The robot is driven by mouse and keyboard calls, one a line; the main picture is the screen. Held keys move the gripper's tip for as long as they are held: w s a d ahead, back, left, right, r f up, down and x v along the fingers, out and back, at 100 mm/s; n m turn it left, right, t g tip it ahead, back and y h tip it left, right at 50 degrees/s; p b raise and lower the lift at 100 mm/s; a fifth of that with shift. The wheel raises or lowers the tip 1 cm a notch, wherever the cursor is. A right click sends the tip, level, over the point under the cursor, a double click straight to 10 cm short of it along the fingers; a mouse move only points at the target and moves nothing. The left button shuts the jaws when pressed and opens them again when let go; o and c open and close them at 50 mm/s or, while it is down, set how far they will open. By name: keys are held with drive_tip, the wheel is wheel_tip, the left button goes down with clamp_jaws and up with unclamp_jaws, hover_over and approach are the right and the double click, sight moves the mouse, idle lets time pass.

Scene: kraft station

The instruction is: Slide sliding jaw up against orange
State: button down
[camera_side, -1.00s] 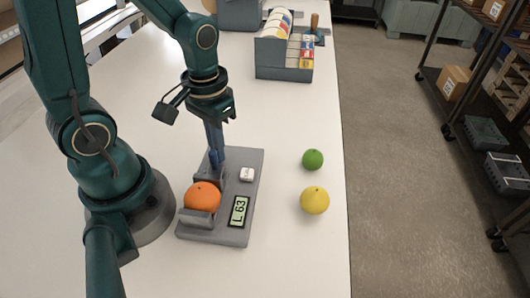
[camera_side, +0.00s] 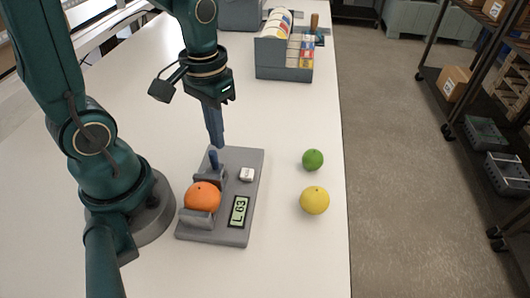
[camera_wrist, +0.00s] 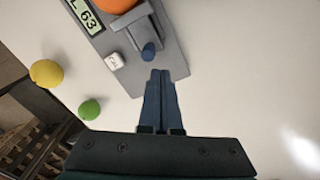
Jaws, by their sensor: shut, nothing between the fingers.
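The orange (camera_side: 202,197) sits on the grey gauge base (camera_side: 228,236), between the fixed jaw (camera_side: 195,217) and the sliding jaw (camera_side: 209,177). The sliding jaw appears up against the orange, but I cannot make out the exact contact. A blue peg (camera_side: 213,159) stands up from the sliding jaw; its top shows in the wrist view (camera_wrist: 149,50). The display (camera_side: 239,211) reads "L 63". My gripper (camera_side: 216,143) is shut and empty, above and behind the peg and apart from it. In the wrist view its fingertips (camera_wrist: 160,72) are together just below the peg.
A white button (camera_side: 247,174) is on the base, right of the jaw. A green fruit (camera_side: 313,160) and a yellow fruit (camera_side: 315,200) lie on the white table to the right. A grey bin rack (camera_side: 284,73) stands farther back.

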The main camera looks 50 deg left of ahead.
drive_tip(key=shift+r, duration=2)
drive_tip(key=shift+d, duration=0.1)
drive_tip(key=s+d+r+m+t, duration=0.2)
drive_tip(key=d+r+m+t, duration=0.1)
drive_tip(key=r+t, duration=0.2)
drive_tip(key=shift+s+d+t, duration=0.15)
drive_tip(key=shift+d+t, duration=0.15)
drive_tip(key=shift+d, duration=0.1)
